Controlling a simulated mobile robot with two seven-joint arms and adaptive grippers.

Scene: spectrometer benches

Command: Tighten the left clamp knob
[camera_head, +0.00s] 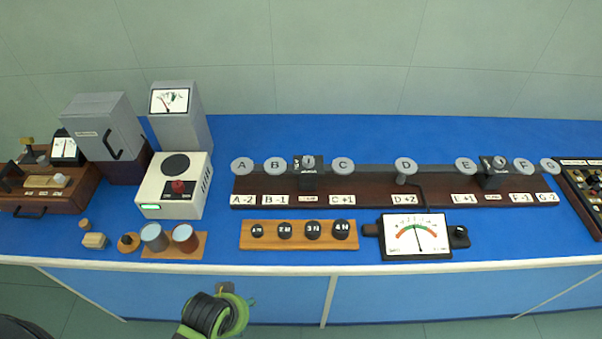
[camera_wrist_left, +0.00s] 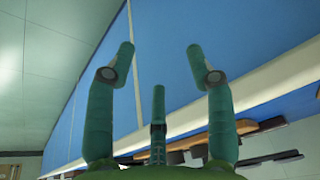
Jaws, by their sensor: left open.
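A rail fixture (camera_head: 380,203) with a dark base runs along the right half of the blue bench. Its left black clamp (camera_head: 308,181), between the discs B and C, carries a small grey knob (camera_head: 308,162) on top. A similar right clamp (camera_head: 492,180) stands between E and F. My left gripper (camera_head: 229,290) is below and in front of the bench's front edge, well apart from the knob. In the left wrist view it (camera_wrist_left: 161,58) shows spread, empty fingers, with the bench front behind them. The knob is not in that view. My right gripper is not in view.
A plank of black weights (camera_head: 299,235) and a dial meter (camera_head: 416,238) stand between the rail and the front edge. Blue surface behind the rail is clear.

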